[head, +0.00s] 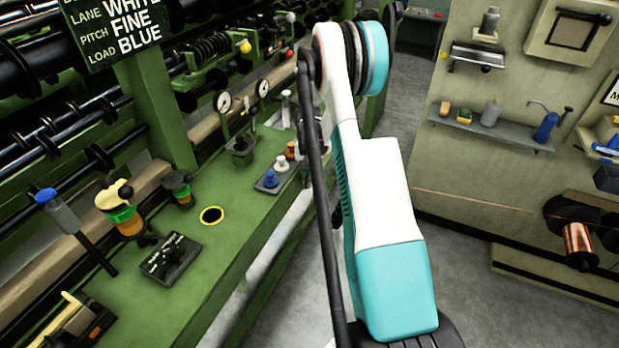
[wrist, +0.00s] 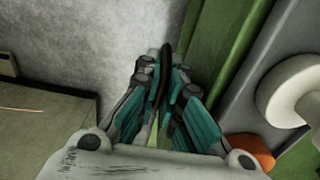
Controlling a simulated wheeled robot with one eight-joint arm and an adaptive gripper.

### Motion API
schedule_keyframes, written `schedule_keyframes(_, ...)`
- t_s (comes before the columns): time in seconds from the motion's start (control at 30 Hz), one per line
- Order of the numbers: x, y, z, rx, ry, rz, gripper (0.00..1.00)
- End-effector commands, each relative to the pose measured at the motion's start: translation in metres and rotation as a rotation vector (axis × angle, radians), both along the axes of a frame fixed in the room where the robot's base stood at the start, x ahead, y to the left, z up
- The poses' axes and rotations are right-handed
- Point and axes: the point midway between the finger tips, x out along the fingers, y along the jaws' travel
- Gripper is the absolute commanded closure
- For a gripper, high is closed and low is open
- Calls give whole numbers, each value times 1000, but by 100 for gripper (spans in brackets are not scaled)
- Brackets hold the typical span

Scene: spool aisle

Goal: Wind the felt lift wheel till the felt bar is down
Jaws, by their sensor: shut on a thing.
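In the wrist view my gripper (wrist: 164,82) has its teal fingers closed around a thin, dark, curved rim, which looks like the edge of the felt lift wheel (wrist: 166,58). The rim stands nearly edge-on, and most of the wheel is hidden by the fingers. In the head view my own arm covers the gripper and the wheel. A long beige bar (head: 65,259) runs along the green machine behind the bench top and may be the felt bar. Its height against the rollers cannot be told.
A wall shelf (head: 490,131) with bottles and a copper spool (head: 579,245) stand at right. Grey floor (head: 475,300) is clear between.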

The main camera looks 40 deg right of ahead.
Motion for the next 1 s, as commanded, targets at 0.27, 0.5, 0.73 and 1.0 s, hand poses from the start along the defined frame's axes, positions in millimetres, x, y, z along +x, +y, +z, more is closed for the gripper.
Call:
schedule_keyframes(0.27,-1,4,-1,-137,-57,3,100)
schedule_keyframes(0.5,-2,7,-3,-294,-123,4,100)
schedule_keyframes(0.73,-2,8,-3,-413,-172,3,100)
schedule_keyframes(1.0,-3,8,-3,-480,-198,1,100)
